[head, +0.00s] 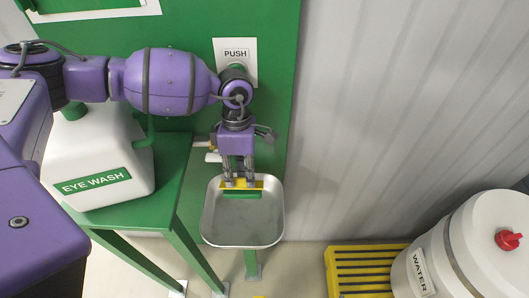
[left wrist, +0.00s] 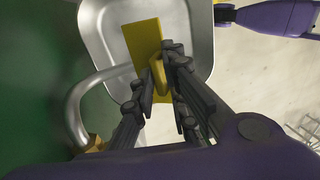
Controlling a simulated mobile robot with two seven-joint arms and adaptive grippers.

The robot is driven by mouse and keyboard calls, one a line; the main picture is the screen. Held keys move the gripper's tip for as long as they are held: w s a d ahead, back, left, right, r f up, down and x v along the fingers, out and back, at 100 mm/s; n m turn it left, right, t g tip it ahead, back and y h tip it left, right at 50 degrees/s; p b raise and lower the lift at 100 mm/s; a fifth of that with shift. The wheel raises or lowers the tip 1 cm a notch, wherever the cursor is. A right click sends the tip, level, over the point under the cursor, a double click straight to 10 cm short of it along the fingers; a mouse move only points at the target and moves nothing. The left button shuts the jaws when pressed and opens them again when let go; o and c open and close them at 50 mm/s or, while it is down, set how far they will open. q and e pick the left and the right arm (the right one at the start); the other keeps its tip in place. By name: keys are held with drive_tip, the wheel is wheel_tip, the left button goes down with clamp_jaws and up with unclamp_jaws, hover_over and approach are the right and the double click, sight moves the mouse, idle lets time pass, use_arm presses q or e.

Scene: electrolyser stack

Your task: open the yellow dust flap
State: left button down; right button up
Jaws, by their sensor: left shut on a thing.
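The yellow dust flap (head: 258,184) shows as a narrow strip over a green part (head: 241,195) at the steel basin (head: 213,222). In the left wrist view the flap (left wrist: 142,40) is a flat yellow plate with a raised tab (left wrist: 158,70). My left gripper (head: 240,181) points down over the basin and is shut on the flap's tab. Its fingers (left wrist: 160,82) stand on both sides of the tab in the left wrist view and partly hide it. The flap's exact tilt is hard to tell. My right gripper is not in view.
A white eye wash tank (head: 98,158) stands on a green stand (head: 170,175) to the left. A PUSH plate (head: 235,53) is on the green panel behind my wrist. A white water container (head: 480,245) and a yellow slatted platform (head: 362,265) are at the lower right.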

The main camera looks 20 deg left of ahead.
use_arm(q)
drive_tip(key=shift+w+a, duration=0.1)
drive_tip(key=shift+w, duration=0.1)
drive_tip(key=c, duration=1.8)
unclamp_jaws()
drive_tip(key=v, duration=0.7)
drive_tip(key=shift+r, duration=0.3)
drive_tip(key=shift+o, duration=0.2)
